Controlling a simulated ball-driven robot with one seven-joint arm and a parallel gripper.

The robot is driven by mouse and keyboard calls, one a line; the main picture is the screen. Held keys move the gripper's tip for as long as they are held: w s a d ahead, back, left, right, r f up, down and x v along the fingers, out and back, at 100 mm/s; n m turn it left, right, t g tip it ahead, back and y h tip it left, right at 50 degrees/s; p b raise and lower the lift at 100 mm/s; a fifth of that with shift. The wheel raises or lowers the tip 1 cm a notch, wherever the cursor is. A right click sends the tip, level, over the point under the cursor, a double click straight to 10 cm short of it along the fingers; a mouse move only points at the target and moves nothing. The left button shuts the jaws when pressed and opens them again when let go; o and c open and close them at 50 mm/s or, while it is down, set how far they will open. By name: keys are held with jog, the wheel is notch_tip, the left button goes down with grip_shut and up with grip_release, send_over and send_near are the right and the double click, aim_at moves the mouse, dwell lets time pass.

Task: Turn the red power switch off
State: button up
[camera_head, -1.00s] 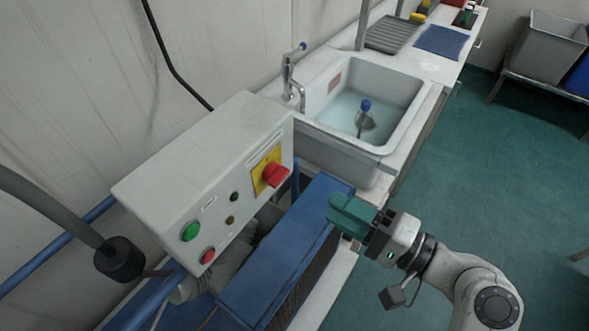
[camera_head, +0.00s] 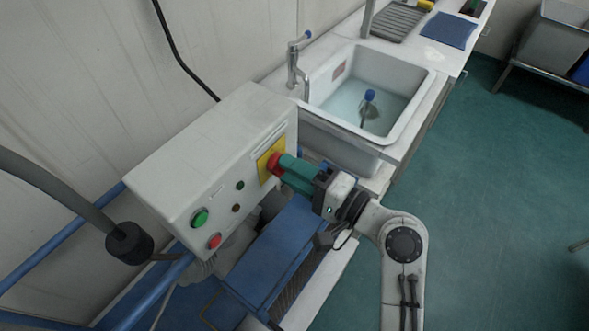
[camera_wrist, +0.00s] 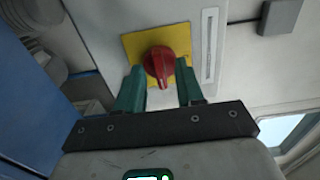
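The red power switch (camera_head: 274,162) is a knob on a yellow plate (camera_head: 264,160) on the front of the white control box (camera_head: 205,150). In the wrist view the red knob (camera_wrist: 160,64) sits between the two green fingertips, with its pointer part turned downward. My gripper (camera_head: 290,168) is at the knob; in the wrist view my gripper (camera_wrist: 160,82) has its fingers apart, one on each side of the knob. A small gap shows on both sides. In the head view the fingers hide part of the knob.
A green button (camera_head: 200,218), a red button (camera_head: 214,241) and small lights are left of the switch. A blue frame (camera_head: 265,260) lies below the box. A sink (camera_head: 370,95) with a tap stands behind. Green floor is open at right.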

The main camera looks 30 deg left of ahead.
grip_shut()
jog(key=shift+f+n+b, duration=0.15)
jog(key=shift+n+b, duration=0.15)
jog(key=shift+b, duration=0.2)
jog(key=n+b, duration=1.7)
jog(key=b, duration=0.4)
jog(key=shift+n, duration=0.3)
grip_release()
